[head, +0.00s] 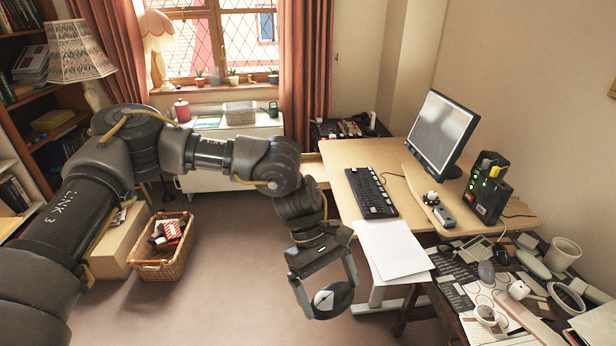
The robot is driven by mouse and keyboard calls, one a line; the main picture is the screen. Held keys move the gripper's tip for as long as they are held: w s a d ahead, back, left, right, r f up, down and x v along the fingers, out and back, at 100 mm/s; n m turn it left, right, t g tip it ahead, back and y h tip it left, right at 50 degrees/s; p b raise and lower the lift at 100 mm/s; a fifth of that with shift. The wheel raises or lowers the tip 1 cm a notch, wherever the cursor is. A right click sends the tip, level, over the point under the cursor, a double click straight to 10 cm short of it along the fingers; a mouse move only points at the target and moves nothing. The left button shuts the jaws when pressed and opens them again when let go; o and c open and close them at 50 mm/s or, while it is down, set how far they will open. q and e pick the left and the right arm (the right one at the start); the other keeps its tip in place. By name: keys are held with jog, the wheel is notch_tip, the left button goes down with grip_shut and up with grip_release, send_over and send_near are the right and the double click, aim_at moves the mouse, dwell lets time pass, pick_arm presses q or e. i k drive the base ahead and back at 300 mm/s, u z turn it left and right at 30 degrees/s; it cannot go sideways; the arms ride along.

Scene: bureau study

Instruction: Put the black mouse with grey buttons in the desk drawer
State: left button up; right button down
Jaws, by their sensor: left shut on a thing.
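My left gripper (322,302) hangs in front of the desk's near left side, over the carpet. It is shut on a dark mouse with a pale grey patch (336,298), held in the air between the fingers. The light wood desk (340,206) stands right of the arm. A light wood part (314,168) sticks out at its far left side, partly behind my arm; I cannot tell whether it is the drawer. My right gripper is not in view.
White papers (393,249) overhang the desk's near edge beside my gripper. A keyboard (371,192), monitor (443,128) and black box (486,192) stand on the desk. A cluttered dark table (455,292) is at lower right. A wicker basket (163,262) stands on the floor.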

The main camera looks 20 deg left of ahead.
aim_at(313, 173)
jog(key=u, duration=0.65)
jog(key=i, duration=1.05)
jog(key=u, duration=0.55)
jog(key=i, duration=1.35)
jog(key=z, duration=1.3)
jog(key=i, duration=0.95)
jog(key=z, duration=1.05)
